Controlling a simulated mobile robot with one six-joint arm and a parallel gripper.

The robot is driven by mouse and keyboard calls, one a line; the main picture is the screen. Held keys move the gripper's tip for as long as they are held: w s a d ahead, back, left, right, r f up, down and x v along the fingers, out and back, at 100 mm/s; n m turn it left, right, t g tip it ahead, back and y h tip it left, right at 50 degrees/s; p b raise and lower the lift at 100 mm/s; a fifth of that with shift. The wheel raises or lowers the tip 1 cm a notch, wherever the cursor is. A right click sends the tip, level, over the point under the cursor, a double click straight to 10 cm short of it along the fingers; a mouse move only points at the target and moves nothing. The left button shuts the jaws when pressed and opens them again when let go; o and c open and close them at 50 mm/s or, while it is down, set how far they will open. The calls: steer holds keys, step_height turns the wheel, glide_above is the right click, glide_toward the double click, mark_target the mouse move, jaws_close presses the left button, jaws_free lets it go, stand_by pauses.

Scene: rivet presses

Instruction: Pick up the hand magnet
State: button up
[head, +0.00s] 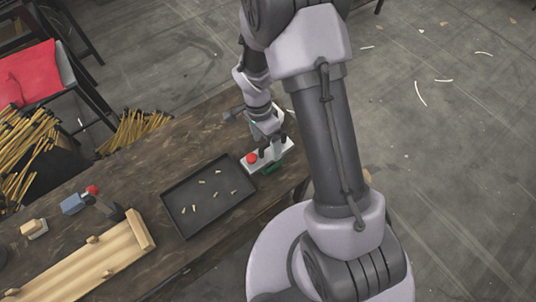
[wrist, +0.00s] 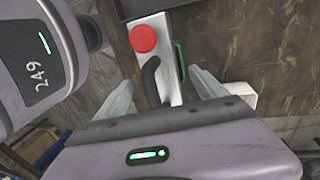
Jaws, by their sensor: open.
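A long white block with a round red button and a black curved handle (wrist: 151,78), which looks like the hand magnet, lies on the wooden table. In the head view its red-button end (head: 250,158) shows, while the rest is partly hidden by my gripper (head: 272,147). In the wrist view my gripper (wrist: 164,85) is open and empty. Its two pale fingers stand apart on either side of the black handle in the picture. I cannot tell the remaining height. A green part (wrist: 180,62) shows along the block's right side.
A black tray (head: 171,208) with several small rivets lies just left of the block. A blue block (head: 73,204) with a red-topped part beside it and a wooden frame (head: 85,262) are further left. The table's right edge is close to the white block.

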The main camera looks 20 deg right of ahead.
step_height(320, 180, down, 2)
steer(key=shift+s+d+f, duration=0.1)
steer(key=shift+s, duration=0.05)
jaws_close()
stand_by(0.4)
